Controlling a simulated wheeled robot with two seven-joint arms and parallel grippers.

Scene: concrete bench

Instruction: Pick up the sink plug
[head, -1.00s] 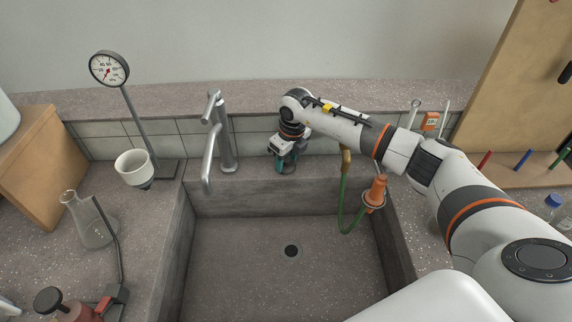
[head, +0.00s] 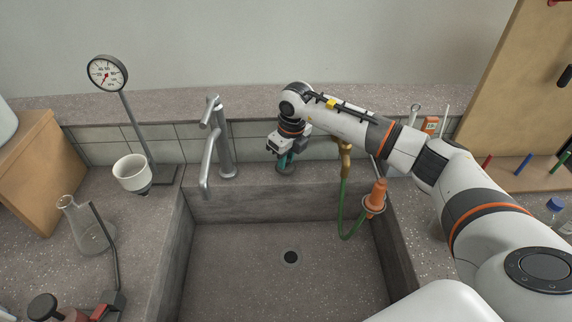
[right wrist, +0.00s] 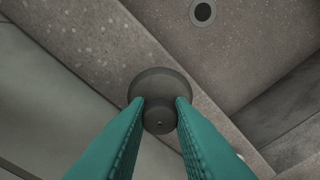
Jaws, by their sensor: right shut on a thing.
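The sink plug (right wrist: 160,84) is a dark grey round disc with a small knob on top. It shows in the right wrist view between my teal fingertips. My right gripper (right wrist: 160,106) is shut on its knob, one finger on each side. In the head view my right gripper (head: 285,160) points down at the ledge behind the sink, right of the tap. The plug is hard to make out there under the fingers. I cannot tell whether it touches the ledge or hangs just above it. My left gripper is not in view.
The sink (head: 240,276) is empty, with a dark drain hole (head: 291,257). A metal tap (head: 222,140) stands left of the gripper. A green hose (head: 344,205) with an orange nozzle (head: 376,196) hangs at right. A flask (head: 85,222) and gauge stand (head: 130,115) are at left.

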